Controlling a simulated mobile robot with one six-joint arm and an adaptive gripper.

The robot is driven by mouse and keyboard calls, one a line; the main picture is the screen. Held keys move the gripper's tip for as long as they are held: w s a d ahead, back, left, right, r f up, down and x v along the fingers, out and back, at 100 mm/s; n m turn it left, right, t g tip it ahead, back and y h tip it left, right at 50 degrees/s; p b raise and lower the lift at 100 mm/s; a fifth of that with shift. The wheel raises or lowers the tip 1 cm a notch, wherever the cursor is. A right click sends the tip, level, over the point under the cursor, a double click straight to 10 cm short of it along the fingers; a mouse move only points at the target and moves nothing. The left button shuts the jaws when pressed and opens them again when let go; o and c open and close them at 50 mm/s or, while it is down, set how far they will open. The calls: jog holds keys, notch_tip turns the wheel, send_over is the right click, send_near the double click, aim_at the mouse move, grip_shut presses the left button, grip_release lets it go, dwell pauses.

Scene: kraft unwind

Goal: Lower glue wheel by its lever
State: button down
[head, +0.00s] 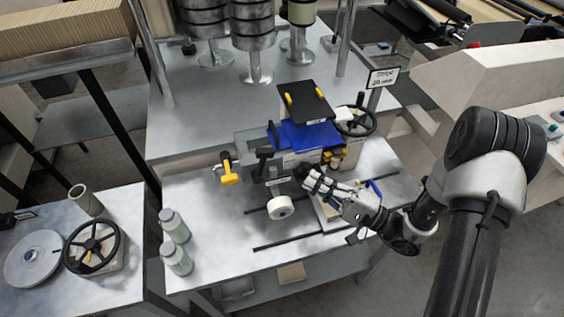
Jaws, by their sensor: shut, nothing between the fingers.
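A small machine with a blue block (303,134) and a black top plate stands on the metal table. A white wheel (281,207) with a dark centre hangs at its front; it looks like the glue wheel. A yellow-handled lever (230,178) sticks out at the machine's left side. A thin blue handle (375,188) shows to the right of my gripper. I cannot tell for certain which one is the glue wheel's lever. My gripper (308,180) is shut and empty, just right of and above the white wheel, close to the machine's front. It hides part of the machine's lower right.
A black handwheel (356,121) and a sign (383,78) stand behind on the right. Two pale jars (175,242) stand at the table's left. Dark rods (300,241) lie on the table front. Bare metal table (215,225) lies between jars and wheel.

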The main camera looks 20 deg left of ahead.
aim_at(264, 164)
jog(key=x, duration=1)
jog(key=shift+b, duration=0.3)
jog(key=shift+a, duration=0.1)
